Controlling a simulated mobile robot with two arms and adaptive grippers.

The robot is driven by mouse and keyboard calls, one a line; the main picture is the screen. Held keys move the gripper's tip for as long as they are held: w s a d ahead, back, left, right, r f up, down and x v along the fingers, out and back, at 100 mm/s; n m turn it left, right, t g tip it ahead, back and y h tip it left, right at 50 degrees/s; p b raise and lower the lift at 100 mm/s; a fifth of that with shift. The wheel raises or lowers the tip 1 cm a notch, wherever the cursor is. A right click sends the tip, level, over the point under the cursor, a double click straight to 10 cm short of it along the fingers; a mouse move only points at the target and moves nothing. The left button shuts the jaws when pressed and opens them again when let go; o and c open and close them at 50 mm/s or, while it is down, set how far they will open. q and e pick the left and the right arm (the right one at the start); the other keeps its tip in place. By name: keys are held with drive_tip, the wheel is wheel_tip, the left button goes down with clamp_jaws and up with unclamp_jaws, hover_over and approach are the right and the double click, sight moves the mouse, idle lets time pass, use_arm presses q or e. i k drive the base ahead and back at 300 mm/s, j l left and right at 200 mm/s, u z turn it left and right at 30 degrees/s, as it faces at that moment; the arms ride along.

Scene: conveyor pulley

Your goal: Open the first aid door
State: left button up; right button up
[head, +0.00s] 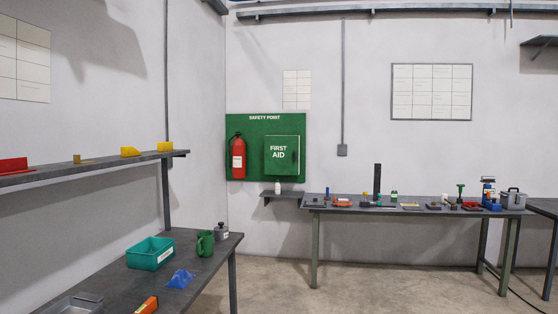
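The green first aid cabinet (282,155) hangs on the right half of a green safety point board (265,121) on the far wall, close to the room corner. Its door faces me, carries the white words FIRST AID, and looks shut. A small dark handle or latch seems to sit near the door's right edge, too small to make out clearly. Neither of my grippers shows in the head view, and nothing touches the cabinet.
A red fire extinguisher (238,157) hangs left of the cabinet. A small shelf (281,194) with a white bottle (278,185) sits below. A cluttered workbench (410,209) stands right; another bench (185,271) and a wall shelf (95,167) stand left. Open floor (275,285) lies between.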

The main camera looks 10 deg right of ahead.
sight(281, 152)
drive_tip(key=i+l+z, duration=0.2)
drive_tip(key=i, duration=0.15)
drive_tip(key=i+z, duration=0.2)
drive_tip(key=i, duration=0.2)
drive_tip(key=i+z, duration=0.2)
drive_tip(key=i, duration=3.15)
drive_tip(key=l, duration=0.1)
